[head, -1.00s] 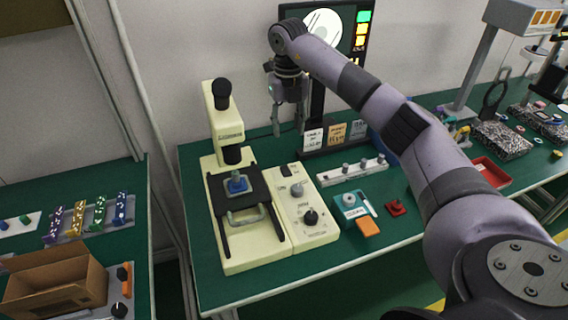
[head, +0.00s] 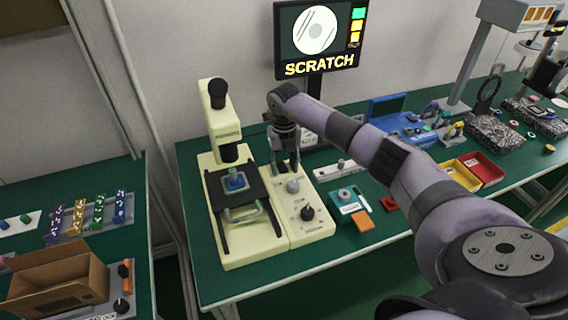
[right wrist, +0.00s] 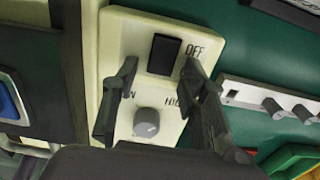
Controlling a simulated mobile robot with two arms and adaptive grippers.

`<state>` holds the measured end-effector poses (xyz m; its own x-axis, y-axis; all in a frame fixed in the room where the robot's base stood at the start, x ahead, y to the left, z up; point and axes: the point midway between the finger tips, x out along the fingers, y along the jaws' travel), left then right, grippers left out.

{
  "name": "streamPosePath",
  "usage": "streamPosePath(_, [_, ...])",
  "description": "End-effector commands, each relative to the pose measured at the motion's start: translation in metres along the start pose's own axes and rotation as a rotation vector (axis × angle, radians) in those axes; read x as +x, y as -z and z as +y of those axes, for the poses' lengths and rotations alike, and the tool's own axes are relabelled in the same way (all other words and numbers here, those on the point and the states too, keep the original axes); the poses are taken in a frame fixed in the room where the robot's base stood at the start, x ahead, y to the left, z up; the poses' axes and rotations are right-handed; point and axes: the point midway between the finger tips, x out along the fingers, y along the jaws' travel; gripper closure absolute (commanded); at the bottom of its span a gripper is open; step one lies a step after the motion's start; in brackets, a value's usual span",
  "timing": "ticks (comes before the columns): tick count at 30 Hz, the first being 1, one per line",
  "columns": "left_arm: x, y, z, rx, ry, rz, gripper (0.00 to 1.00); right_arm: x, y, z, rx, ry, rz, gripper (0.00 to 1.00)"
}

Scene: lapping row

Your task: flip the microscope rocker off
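The cream microscope (head: 226,135) stands on the green bench, with its control panel (head: 317,228) along its right side. The black rocker (right wrist: 163,54) is at the top of this panel in the right wrist view, with OFF printed at its right and a partly covered ON lower left. In the head view my gripper hides the rocker. My right gripper (head: 285,166) points down over the panel; in the right wrist view its fingers (right wrist: 160,66) are apart, one on each side of the rocker's lower end, with nothing between them. I cannot tell whether they touch the panel. My left gripper is not in view.
A grey knob (right wrist: 147,122) sits below the rocker, and a black knob (head: 307,213) is farther down the panel. A white strip with knobs (head: 338,169) lies to the right. The monitor (head: 320,40) reads SCRATCH. A teal device (head: 349,200) stands nearby.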

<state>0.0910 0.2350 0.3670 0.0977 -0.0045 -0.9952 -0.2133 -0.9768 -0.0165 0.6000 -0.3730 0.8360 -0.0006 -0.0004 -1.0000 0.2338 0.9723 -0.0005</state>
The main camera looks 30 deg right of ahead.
Motion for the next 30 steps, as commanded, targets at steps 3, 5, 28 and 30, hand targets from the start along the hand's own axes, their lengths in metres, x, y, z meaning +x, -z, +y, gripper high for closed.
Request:
streamPosePath(3, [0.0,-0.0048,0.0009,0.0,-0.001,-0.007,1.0,0.0,0.0,0.0001,0.0,0.0,0.0,0.6])
streamPosePath(5, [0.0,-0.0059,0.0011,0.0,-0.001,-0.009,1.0,0.0,0.0,0.0001,0.0,0.0,0.0,0.61])
streamPosePath(28, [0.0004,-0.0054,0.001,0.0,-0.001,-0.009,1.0,-0.0004,-0.0003,0.0,0.0,0.0,0.001,1.0])
streamPosePath(30, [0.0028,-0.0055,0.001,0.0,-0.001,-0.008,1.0,0.0005,-0.0012,0.0004,0.0,-0.001,0.009,1.0])
